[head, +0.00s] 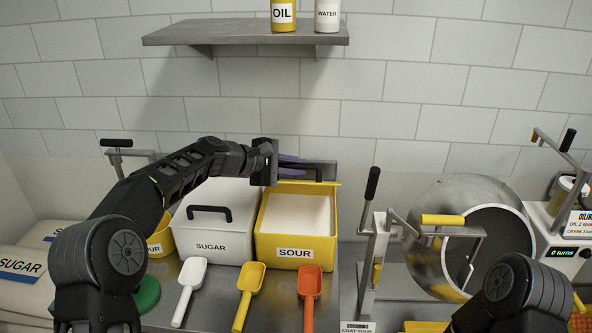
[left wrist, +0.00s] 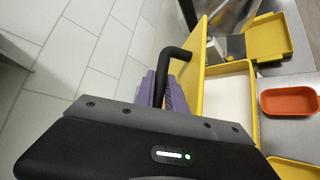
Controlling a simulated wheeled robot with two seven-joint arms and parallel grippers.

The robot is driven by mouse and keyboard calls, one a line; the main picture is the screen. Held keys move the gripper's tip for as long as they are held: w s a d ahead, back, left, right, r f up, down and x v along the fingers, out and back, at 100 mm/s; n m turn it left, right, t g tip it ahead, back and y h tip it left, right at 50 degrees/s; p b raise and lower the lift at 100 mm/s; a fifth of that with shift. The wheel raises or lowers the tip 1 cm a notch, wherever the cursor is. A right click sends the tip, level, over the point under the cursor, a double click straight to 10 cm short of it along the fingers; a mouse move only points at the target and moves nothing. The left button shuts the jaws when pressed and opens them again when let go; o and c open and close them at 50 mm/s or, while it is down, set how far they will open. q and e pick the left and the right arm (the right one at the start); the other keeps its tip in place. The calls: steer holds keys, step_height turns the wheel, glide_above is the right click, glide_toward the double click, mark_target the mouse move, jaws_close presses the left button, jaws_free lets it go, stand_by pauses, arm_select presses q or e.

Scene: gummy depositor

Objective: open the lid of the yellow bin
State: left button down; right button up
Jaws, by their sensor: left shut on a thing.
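The yellow bin (head: 275,239) labelled SOUR stands on the counter, its white contents showing from above. Its yellow lid (head: 327,184) stands raised along the back edge, seen nearly edge-on in the head view. In the left wrist view the lid (left wrist: 200,70) is tilted up beside the open bin (left wrist: 253,108). My left gripper (head: 290,160) is behind and above the bin. Its purple fingers (left wrist: 165,90) are shut on the lid's black handle (left wrist: 175,53). My right arm shows at lower right; its gripper is out of view.
A white SUGAR bin (head: 235,250) with a closed lid stands left of the yellow bin. White, yellow and orange scoops (head: 310,283) lie in front. A drum (head: 440,250) stands at right. A shelf (head: 240,36) hangs above.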

arm_select(q)
steer(key=shift+w+r, duration=0.2)
steer(key=shift+w, duration=0.1)
steer(key=c, duration=1.7)
jaws_free()
steer(key=shift+s+a+r, duration=0.2)
steer(key=shift+s+a, duration=0.1)
steer(key=shift+a, duration=0.1)
steer(key=b+v, duration=0.2)
steer(key=v, duration=0.4)
steer(key=shift+s+a+r+b, duration=0.2)
steer(key=shift+a+r+b, duration=0.05)
steer(key=shift+b, duration=0.1)
